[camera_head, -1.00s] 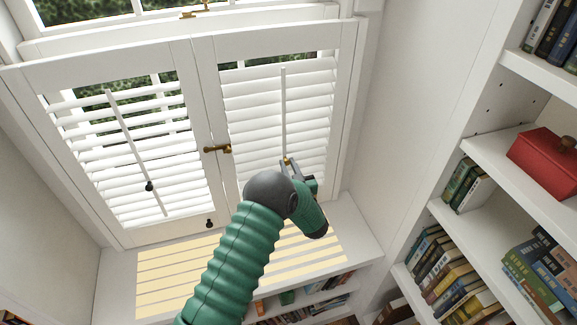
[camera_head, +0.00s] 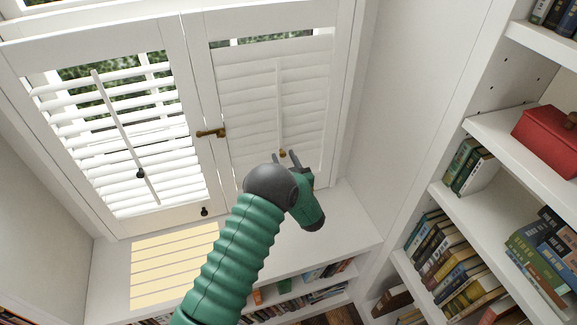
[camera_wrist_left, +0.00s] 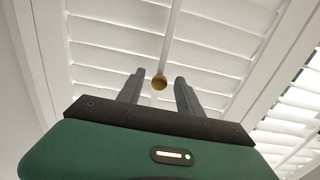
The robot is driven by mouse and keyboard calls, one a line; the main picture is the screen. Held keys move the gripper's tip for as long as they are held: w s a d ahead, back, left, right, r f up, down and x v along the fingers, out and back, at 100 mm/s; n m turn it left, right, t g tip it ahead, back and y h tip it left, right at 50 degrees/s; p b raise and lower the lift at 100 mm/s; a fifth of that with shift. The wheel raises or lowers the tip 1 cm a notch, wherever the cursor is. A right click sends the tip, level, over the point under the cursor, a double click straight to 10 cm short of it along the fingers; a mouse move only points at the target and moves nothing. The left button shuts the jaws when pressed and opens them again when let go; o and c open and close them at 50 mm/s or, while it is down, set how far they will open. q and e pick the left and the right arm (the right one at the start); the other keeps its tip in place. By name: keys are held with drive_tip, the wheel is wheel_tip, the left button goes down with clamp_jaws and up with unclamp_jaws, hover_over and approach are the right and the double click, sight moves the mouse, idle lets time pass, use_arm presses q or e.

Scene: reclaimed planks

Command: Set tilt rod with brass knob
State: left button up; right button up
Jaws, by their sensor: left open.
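The white tilt rod (camera_head: 280,105) lies close against the right shutter panel (camera_head: 247,85), whose slats are tilted shut. My right gripper is not in view.
The left shutter panel has open slats and a rod (camera_head: 118,120) with a black knob (camera_head: 140,173). A brass latch (camera_head: 211,133) sits between the panels. The window sill (camera_head: 340,235) is bare. Bookshelves with a red box (camera_head: 545,138) stand on the right.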

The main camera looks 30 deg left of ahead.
use_arm(q)
drive_tip(key=b+v, duration=0.2)
drive_tip(key=v, duration=1.4)
drive_tip(key=shift+d, duration=0.25)
drive_tip(key=shift+s+a+f, duration=0.1)
drive_tip(key=shift+f, duration=0.05)
drive_tip(key=w+d+m+h, duration=0.1)
drive_tip(key=d+m+h, duration=0.6)
drive_tip(key=h, duration=0.4)
drive_tip(key=s+f+m+g+h, duration=0.2)
drive_tip(key=s+g, duration=0.7)
drive_tip(key=s, duration=1.2)
drive_tip(key=shift+s+d+f+m+h, duration=0.2)
drive_tip(key=shift+s+d+m+h, duration=0.2)
drive_tip(key=shift+m, duration=0.1)
